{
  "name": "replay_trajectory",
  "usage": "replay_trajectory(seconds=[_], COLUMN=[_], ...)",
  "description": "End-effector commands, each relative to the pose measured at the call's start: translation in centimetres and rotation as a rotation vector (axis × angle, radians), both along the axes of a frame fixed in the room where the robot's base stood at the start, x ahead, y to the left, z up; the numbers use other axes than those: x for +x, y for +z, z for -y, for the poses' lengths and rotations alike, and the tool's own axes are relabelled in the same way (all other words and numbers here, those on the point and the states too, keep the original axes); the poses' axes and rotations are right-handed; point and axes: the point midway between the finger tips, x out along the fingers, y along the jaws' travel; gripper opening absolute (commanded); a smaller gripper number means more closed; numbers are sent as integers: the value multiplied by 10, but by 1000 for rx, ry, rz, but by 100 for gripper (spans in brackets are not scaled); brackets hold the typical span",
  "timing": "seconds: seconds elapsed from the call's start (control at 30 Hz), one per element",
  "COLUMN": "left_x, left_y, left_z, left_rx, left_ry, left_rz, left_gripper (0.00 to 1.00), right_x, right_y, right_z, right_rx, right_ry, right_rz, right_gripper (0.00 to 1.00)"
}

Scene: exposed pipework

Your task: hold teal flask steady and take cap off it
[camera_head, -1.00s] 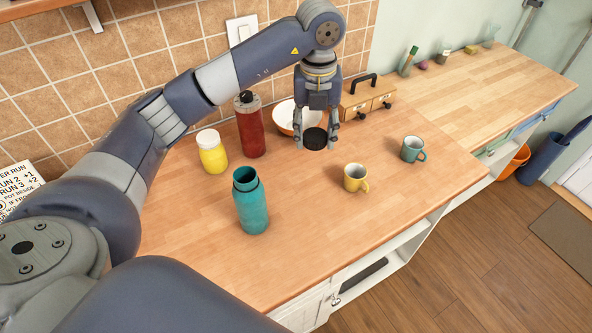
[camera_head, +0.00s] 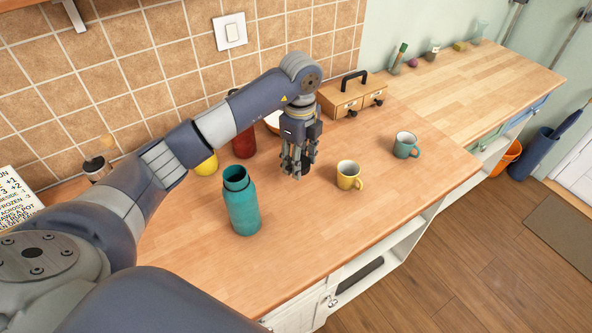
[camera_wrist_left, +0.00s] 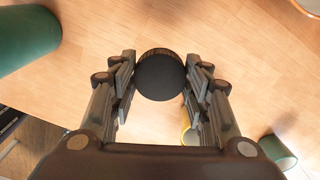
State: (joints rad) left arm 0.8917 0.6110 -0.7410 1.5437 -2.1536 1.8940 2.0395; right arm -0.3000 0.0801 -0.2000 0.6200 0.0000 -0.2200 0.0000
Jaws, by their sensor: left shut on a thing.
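The teal flask (camera_head: 242,204) stands upright on the wooden counter, its mouth open and bare; its side also shows at the upper left of the left wrist view (camera_wrist_left: 24,38). My left gripper (camera_head: 297,172) is to the right of the flask, apart from it, pointing down low over the counter. It is shut on the round black cap (camera_wrist_left: 160,77), which sits between its fingertips in the left wrist view. In the head view the fingers mostly hide the cap, and I cannot tell whether it touches the counter. My right gripper is out of view.
A yellow mug (camera_head: 348,175) stands just right of my left gripper, with a teal mug (camera_head: 405,145) farther right. Behind my arm are a red bottle (camera_head: 243,145), a yellow jar (camera_head: 207,166) and a partly hidden bowl (camera_head: 272,122). A wooden box (camera_head: 345,97) stands behind. The front counter is clear.

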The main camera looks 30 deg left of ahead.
Motion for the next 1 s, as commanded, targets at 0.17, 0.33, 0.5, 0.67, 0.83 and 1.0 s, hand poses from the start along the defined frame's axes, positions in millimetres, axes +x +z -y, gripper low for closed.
replay_trajectory(seconds=[0.17,0.33,0.5,0.67,0.83,1.0], left_x=[0,-1,0,0,0,0], left_y=[-18,-35,-56,-57,-61,-60], left_z=[0,0,0,0,0,0], left_rx=[0,0,-1,0,1,1], left_ry=[0,-2,-2,-3,-3,-3], left_rz=[1,-2,1,2,2,2], left_gripper=[15,15,15,15,15,64], right_x=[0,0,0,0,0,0], right_y=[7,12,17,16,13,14], right_z=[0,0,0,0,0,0], right_rx=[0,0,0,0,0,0], right_ry=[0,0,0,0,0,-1], right_rz=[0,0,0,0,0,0], right_gripper=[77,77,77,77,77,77])
